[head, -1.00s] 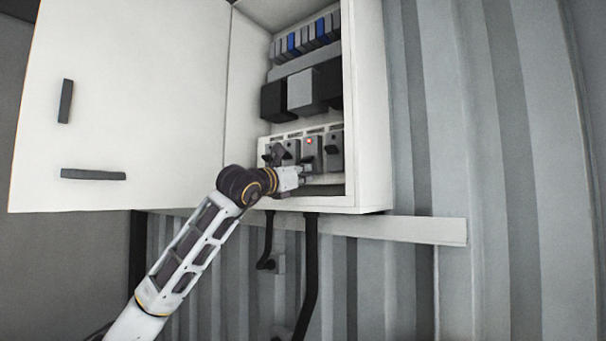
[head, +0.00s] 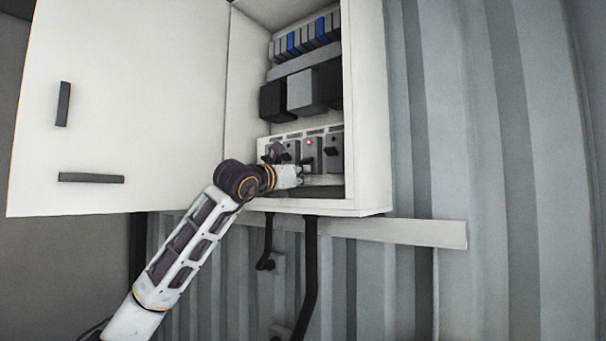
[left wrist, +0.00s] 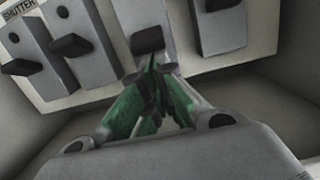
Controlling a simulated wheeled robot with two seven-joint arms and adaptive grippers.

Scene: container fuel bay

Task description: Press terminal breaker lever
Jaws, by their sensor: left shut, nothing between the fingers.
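A row of grey breakers with dark levers (head: 335,150) sits low inside the open cabinet. A red light shows on one of them. I cannot read which is the terminal breaker. Other levers (left wrist: 72,45) show to the left, one near a partly cut label ending in "HUTTER". My right gripper is not in view.
The white cabinet door (head: 140,110) stands open at left, with dark handles. Dark and grey blocks (head: 305,91) sit above the breakers. The cabinet's side wall (head: 364,110) bounds the right. Black cables (head: 309,270) hang below against the corrugated wall (head: 480,150).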

